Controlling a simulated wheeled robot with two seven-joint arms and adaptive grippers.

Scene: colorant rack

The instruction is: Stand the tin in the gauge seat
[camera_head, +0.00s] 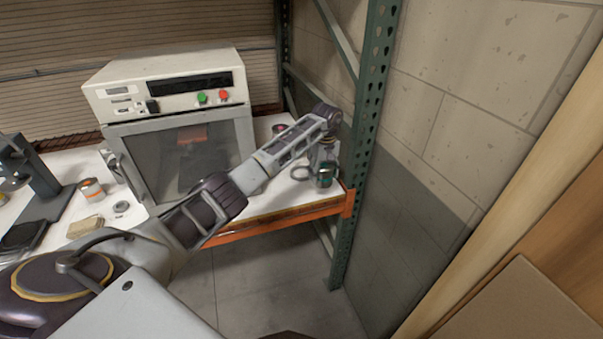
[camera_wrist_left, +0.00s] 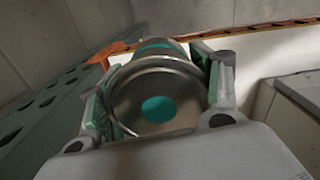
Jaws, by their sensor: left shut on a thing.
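The tin (camera_head: 324,180) has a teal-green side and a metal rim, and is near the right end of the white shelf top. In the left wrist view, the tin (camera_wrist_left: 158,104) shows a round metal face with a teal dot in its middle. My left gripper (camera_head: 322,165) is shut on it, with a finger on either side. I cannot tell whether the tin touches the shelf. I cannot make out the gauge seat for certain. My right gripper is not in view.
A white oven-like cabinet (camera_head: 180,125) stands left of my left forearm. The green upright post (camera_head: 360,130) and orange front beam (camera_head: 290,217) are close to the tin. A dark red round thing (camera_head: 279,128), an orange-banded tin (camera_head: 91,188) and a grey ring (camera_head: 121,207) are on the shelf.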

